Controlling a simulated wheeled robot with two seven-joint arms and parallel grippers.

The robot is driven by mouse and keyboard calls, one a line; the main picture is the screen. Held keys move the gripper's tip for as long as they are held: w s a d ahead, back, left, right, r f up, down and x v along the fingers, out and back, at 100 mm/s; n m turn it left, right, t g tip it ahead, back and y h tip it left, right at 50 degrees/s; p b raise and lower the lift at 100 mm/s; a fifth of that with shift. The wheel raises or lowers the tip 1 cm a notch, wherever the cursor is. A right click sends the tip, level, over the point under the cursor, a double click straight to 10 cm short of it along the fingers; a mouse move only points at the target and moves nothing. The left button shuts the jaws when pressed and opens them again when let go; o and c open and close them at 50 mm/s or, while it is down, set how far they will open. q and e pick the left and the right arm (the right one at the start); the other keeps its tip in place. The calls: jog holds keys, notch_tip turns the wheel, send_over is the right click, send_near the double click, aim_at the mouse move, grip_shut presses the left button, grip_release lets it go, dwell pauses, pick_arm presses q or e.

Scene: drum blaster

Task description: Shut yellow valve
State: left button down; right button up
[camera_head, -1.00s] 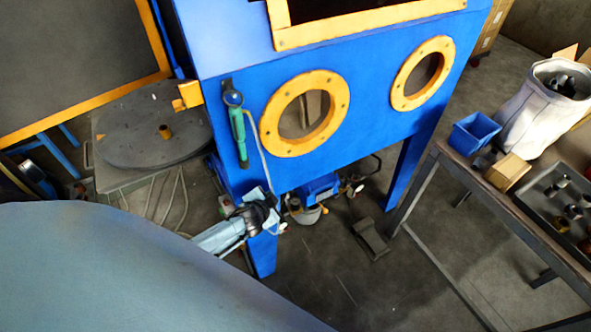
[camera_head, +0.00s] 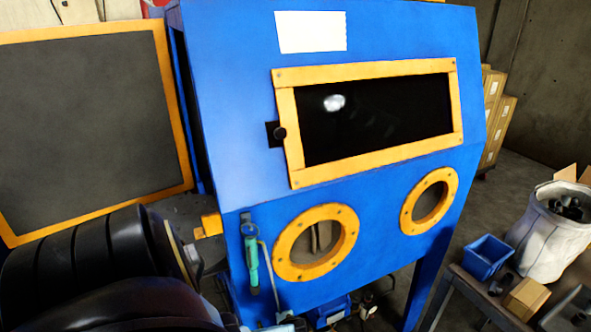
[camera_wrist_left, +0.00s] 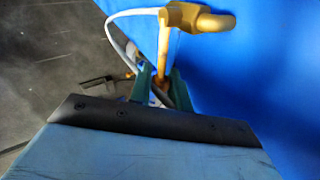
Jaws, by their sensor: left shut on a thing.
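The yellow valve (camera_wrist_left: 190,17) shows at the top of the left wrist view, close to the blue cabinet wall. A yellow stem runs down from it to an orange-yellow part between my fingertips. My left gripper (camera_wrist_left: 162,88) has green fingers on both sides of this lower part and is shut on it. The fingers partly hide the gripped part, so its exact shape cannot be told. My right gripper is in neither view.
The blue cabinet (camera_head: 230,130) has a dark window and two yellow-ringed round ports. A green-handled tool (camera_head: 251,265) hangs on its front. A pale hose (camera_wrist_left: 125,15) passes beside the valve. A bench with a blue bin (camera_head: 487,257) stands right.

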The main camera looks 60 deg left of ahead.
pick_arm(q)
jog(key=shift+s, duration=0.15)
jog(key=c, duration=1.6)
grip_release()
jog(key=p+v, duration=0.6)
jog(key=v, duration=0.7)
jog(key=shift+d, duration=0.1)
jog(key=s+d+f+h+b, duration=0.2)
jog(key=s+d+f+b, duration=0.3)
jog(key=f, duration=0.6)
jog(key=s+d+f+h+b, duration=0.2)
jog(key=s+d+f+b, duration=0.4)
jog(key=s+f, duration=0.4)
jog(key=s+d+f+h+b, duration=0.2)
jog(key=s+d+f+b, duration=0.4)
jog(key=f, duration=0.6)
jog(key=shift+s+d+n+g, duration=0.35)
jog(key=shift+s+d, duration=0.4)
jog(key=shift+s, duration=0.35)
